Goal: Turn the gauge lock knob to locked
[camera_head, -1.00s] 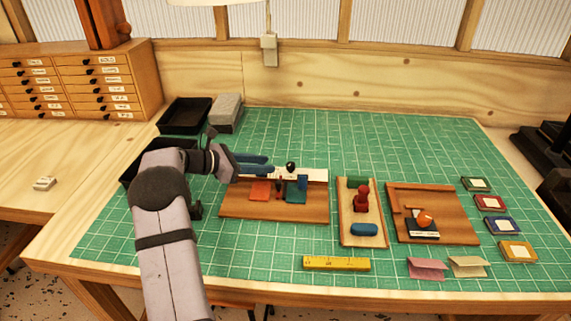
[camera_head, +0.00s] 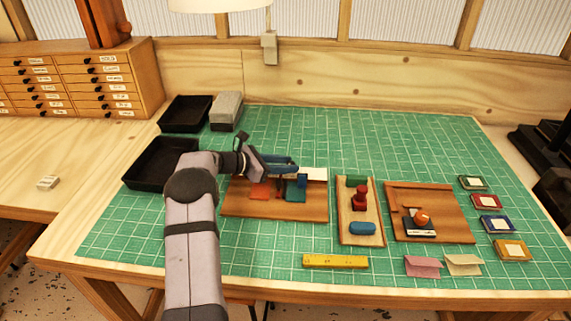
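A wooden board (camera_head: 275,208) with a pale strip (camera_head: 314,174) along its back edge carries an orange piece (camera_head: 260,190), a teal piece (camera_head: 296,191) and a small dark blue block (camera_head: 302,181). My gripper (camera_head: 293,164), with blue fingers, is over the back of this board. Its two fingers show one above the other in the picture. A round black knob near the strip is now hidden at the fingertips. I cannot tell whether the fingers are closed on it or only around it, nor how it is turned.
To the right stand a board with a red knob (camera_head: 359,200) and a board with an orange ball (camera_head: 421,218). A yellow ruler (camera_head: 335,262) lies in front. Black trays (camera_head: 160,166) are at the left. The back right of the mat is clear.

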